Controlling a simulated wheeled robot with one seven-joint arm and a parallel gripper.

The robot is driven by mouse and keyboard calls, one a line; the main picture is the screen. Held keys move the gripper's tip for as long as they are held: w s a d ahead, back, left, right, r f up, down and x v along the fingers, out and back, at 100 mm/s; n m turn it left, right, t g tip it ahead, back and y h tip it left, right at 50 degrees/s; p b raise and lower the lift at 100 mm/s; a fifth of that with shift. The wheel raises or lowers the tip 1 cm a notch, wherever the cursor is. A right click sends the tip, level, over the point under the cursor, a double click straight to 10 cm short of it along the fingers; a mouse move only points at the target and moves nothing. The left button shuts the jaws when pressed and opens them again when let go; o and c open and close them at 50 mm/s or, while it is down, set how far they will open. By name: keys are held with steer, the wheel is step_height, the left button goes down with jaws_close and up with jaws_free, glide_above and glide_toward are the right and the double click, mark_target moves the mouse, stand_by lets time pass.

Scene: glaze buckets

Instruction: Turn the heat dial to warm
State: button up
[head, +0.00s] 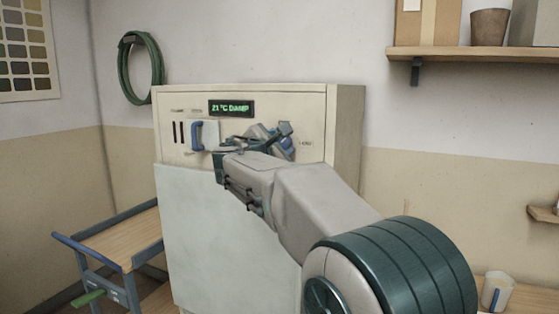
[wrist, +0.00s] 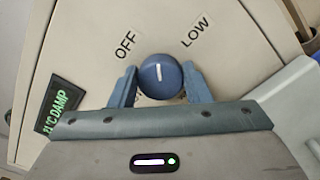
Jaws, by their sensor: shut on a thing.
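The heat dial (wrist: 172,82) is a round blue knob with a short white mark, on the cream cabinet front in the wrist view. The mark points up in the picture, between the labels OFF (wrist: 126,44) and LOW (wrist: 195,30). Another label beside the left finger is mostly hidden, and I see no readable WARM label. My gripper (wrist: 160,86) is shut on the dial, one blue finger at each side. In the head view my gripper (head: 268,138) is at the upper panel of the cabinet (head: 345,130), and my arm hides most of the dial area.
A green display (head: 231,108) reads about 21°C DAMP. A blue handle (head: 197,136) stands out left of my gripper. A trolley (head: 110,240) is at the lower left, a hose (head: 140,68) hangs on the wall, and a shelf (head: 470,53) is at upper right.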

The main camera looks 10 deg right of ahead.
steer(key=shift+w+a+f+m+b, duration=0.1)
steer(key=shift+f+m+b, duration=0.05)
steer(key=shift+m+b, duration=3.6)
steer(key=shift+f+m+b, duration=0.15)
steer(key=shift+m+b, duration=2.15)
steer(key=shift+m, duration=2.75)
steer(key=shift+w+a+f+m+b, duration=0.1)
steer(key=shift+f+m+b, duration=0.05)
steer(key=shift+m+b, duration=3.6)
steer(key=shift+m+p, duration=0.7)
steer(key=shift+m, duration=0.15)
steer(key=o, duration=0.9)
steer(key=shift+o, duration=0.2)
steer(key=shift+s, duration=0.15)
